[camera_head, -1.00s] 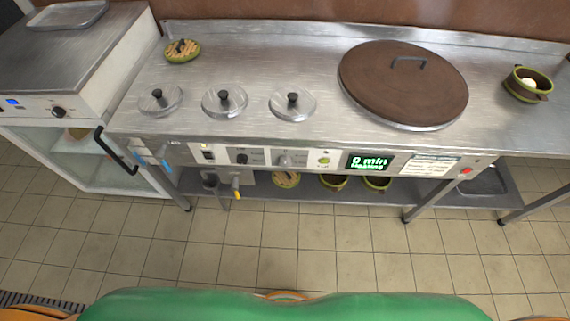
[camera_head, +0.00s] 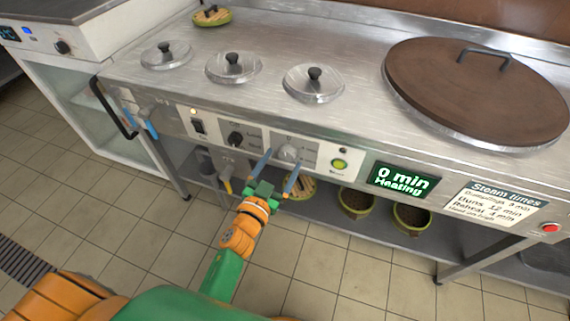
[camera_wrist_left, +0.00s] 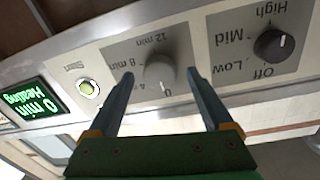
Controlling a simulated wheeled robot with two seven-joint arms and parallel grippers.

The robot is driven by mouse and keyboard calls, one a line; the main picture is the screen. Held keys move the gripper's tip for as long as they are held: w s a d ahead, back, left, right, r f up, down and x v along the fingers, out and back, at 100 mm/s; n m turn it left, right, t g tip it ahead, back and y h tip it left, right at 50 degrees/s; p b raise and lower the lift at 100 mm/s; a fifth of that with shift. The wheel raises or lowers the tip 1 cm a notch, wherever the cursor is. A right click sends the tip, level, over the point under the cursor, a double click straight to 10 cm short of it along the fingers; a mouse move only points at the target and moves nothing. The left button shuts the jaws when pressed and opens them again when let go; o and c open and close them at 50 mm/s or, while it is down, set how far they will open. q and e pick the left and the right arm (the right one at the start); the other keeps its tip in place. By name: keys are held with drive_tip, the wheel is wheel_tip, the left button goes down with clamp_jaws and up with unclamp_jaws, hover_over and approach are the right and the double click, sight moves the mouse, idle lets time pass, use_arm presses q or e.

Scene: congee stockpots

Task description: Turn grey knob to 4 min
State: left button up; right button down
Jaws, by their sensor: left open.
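The grey knob (camera_head: 289,151) is on the front panel of the steel counter, between a black knob and a green button. In the left wrist view the grey knob (camera_wrist_left: 160,73) has a dial marked 0, 4, 8 and 12 min, and its mark seems to be near 0. My left gripper (camera_head: 278,172) is open in front of the grey knob. In the left wrist view its fingers (camera_wrist_left: 160,100) stand on either side of the knob, and I cannot tell whether they touch it. The display (camera_head: 403,181) reads "0 min Heating". My right gripper is not in view.
The black knob (camera_head: 235,138), marked Off, Low, Mid and High, is left of the grey knob. The lit green button (camera_head: 340,164) is close on the right. A red button (camera_head: 551,228) is at far right. Lidded pots and a large brown lid (camera_head: 480,85) are on top.

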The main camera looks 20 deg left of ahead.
use_arm(q)
drive_tip(key=shift+w, duration=0.45)
clamp_jaws()
